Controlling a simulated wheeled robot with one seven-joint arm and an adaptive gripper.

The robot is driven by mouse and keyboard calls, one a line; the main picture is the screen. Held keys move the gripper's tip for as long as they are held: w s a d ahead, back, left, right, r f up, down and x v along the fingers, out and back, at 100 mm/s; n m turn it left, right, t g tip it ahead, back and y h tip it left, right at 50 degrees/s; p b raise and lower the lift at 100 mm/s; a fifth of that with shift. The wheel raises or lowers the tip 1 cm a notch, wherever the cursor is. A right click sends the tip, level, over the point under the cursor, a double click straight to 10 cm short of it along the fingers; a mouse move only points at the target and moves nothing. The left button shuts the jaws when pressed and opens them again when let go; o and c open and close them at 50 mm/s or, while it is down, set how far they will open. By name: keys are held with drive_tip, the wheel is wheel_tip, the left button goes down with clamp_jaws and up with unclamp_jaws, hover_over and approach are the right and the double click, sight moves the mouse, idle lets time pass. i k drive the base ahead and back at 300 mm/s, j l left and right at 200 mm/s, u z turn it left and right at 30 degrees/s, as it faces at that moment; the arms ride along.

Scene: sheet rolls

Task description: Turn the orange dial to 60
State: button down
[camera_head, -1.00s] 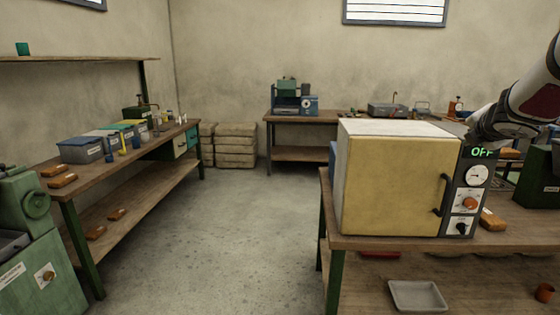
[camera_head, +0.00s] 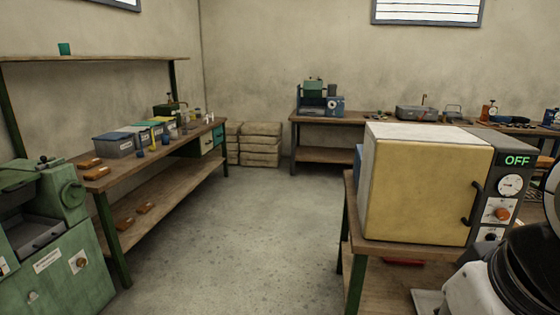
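The orange dial (camera_head: 501,214) is on the control panel (camera_head: 513,160) at the right side of a cream-doored oven (camera_head: 422,190). A round white gauge (camera_head: 511,185) sits above it, and a green display (camera_head: 517,160) reading OFF is above the gauge. The dial's setting is too small to read. The oven stands on a wooden bench at the right. Parts of my arm fill the lower right corner, in front of the panel's lower end. My gripper cannot be made out.
A wooden bench (camera_head: 165,185) with bins stands at the left, beside a green machine (camera_head: 45,235). Another bench with a blue-green machine (camera_head: 320,100) is at the back wall. The concrete floor (camera_head: 235,240) between the benches is clear.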

sight(502, 215)
drive_tip(key=z, duration=0.75)
drive_tip(key=j+z, duration=0.15)
drive_tip(key=j, duration=0.4)
drive_tip(key=k, duration=0.05)
